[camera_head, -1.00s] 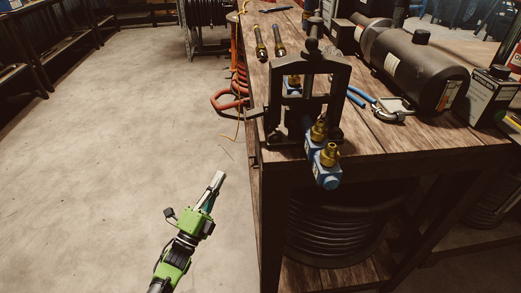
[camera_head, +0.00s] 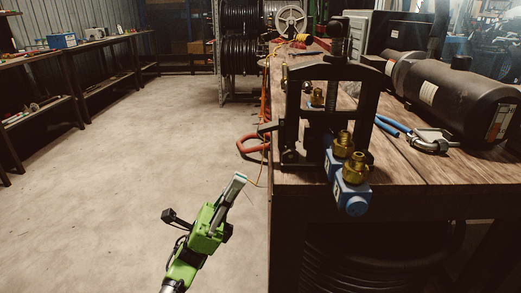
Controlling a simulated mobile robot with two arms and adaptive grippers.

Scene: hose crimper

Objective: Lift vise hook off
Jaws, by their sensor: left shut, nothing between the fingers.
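A black vise frame (camera_head: 287,115) stands upright at the near left corner of the wooden workbench, with a screw on top. A dark hook or latch piece (camera_head: 269,127) sticks out from its left side; its exact shape is hard to tell. Blue blocks with brass fittings (camera_head: 355,168) sit in front of the vise and overhang the bench edge. My green left gripper (camera_head: 236,183) is shut and empty. It is over the floor, left of the bench and lower in the picture than the vise, apart from it. My right gripper is not in view.
The wooden workbench (camera_head: 445,177) fills the right side. The floor (camera_head: 130,170) on the left is clear.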

